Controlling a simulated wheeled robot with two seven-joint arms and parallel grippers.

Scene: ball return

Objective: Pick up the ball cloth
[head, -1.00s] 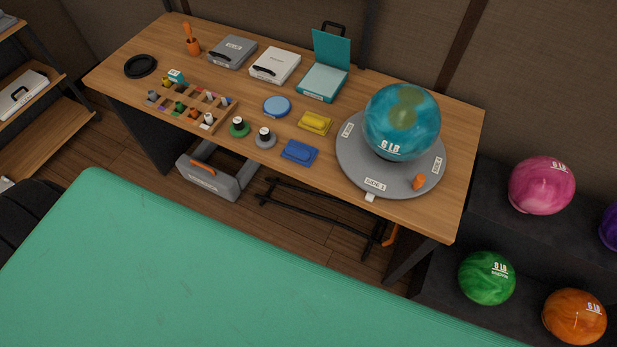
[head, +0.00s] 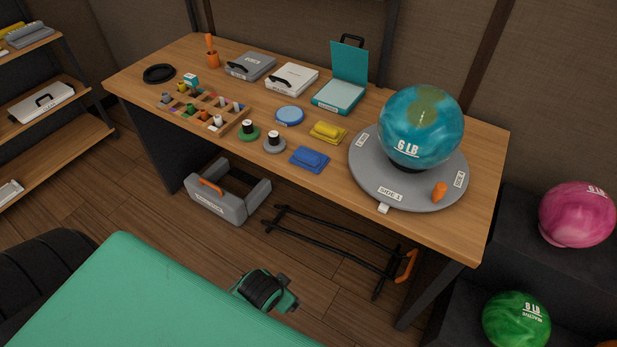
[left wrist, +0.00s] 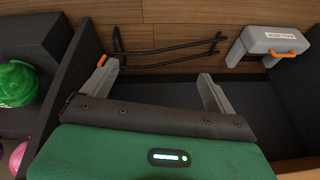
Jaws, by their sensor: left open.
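Two folded cloths lie on the wooden bench (head: 345,212) in the head view: a yellow one (head: 328,132) and, in front of it, a blue one (head: 310,158). I cannot tell from any label which is the ball cloth. Both lie left of the grey turntable, untouched. My left gripper (left wrist: 158,82) shows in the left wrist view with its two grey fingers wide apart and nothing between them. In the head view a green and black part of my arm shows low in front of the bench; its fingers are hidden. My right gripper is not seen.
A teal 6 LB ball (head: 420,125) sits on the grey turntable (head: 430,195). Below are a grey toolbox (head: 228,195) and black rack (head: 335,238). Balls stand right.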

